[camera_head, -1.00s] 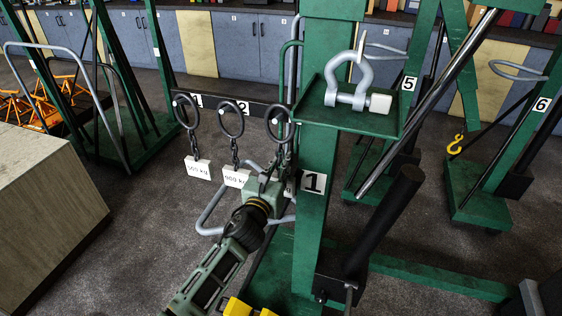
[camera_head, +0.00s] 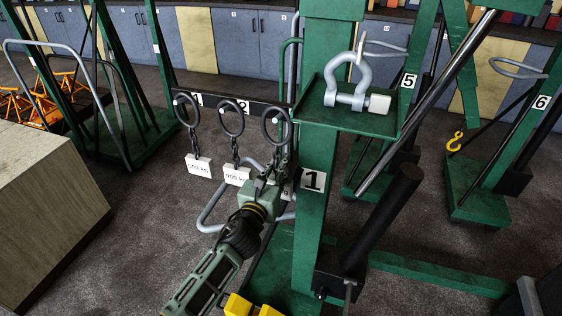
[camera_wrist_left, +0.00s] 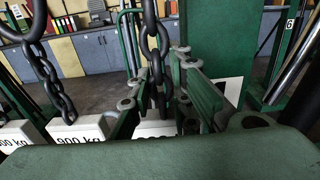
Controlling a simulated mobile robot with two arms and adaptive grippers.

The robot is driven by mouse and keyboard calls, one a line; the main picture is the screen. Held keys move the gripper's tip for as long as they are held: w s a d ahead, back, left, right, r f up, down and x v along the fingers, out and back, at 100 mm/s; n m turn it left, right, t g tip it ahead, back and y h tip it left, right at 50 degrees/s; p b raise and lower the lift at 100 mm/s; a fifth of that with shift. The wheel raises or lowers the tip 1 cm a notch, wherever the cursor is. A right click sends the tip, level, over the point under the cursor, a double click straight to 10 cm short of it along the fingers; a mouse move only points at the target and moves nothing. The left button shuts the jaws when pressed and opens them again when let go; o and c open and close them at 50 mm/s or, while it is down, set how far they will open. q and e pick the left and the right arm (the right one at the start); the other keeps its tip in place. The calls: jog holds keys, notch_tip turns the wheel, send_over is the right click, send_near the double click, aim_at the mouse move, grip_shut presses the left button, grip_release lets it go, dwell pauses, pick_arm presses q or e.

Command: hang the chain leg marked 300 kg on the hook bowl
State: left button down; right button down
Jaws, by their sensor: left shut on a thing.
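Three chain legs with dark rings hang side by side from a dark bar. The left leg's white tag (camera_head: 198,165) is too small to read surely. The middle leg's tag (camera_head: 237,175) reads 900 kg, and also shows in the wrist view (camera_wrist_left: 78,130). My left gripper (camera_head: 279,168) is at the right chain leg (camera_head: 276,127), below its ring. In the wrist view its fingers (camera_wrist_left: 162,95) are shut around that chain (camera_wrist_left: 157,55). A white tag (camera_wrist_left: 160,129) shows behind the fingers, its marking hidden. I cannot make out a hook bowl. My right gripper is not in view.
The green post (camera_head: 316,220) marked 1 stands just right of my left gripper. Its shelf (camera_head: 340,119) holds a grey shackle (camera_head: 351,85). A yellow hook (camera_head: 455,142) hangs at the far right. A large block (camera_head: 50,200) stands at left, with open floor between.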

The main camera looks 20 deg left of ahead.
pick_arm(q)
jog(key=shift+s+a+r+p, duration=0.1)
jog(key=shift+s+p, duration=0.1)
jog(key=shift+s, duration=0.95)
jog(key=shift+s+r+p, duration=0.1)
jog(key=shift+s+p, duration=0.05)
jog(key=shift+s, duration=1)
jog(key=shift+s, duration=2.5)
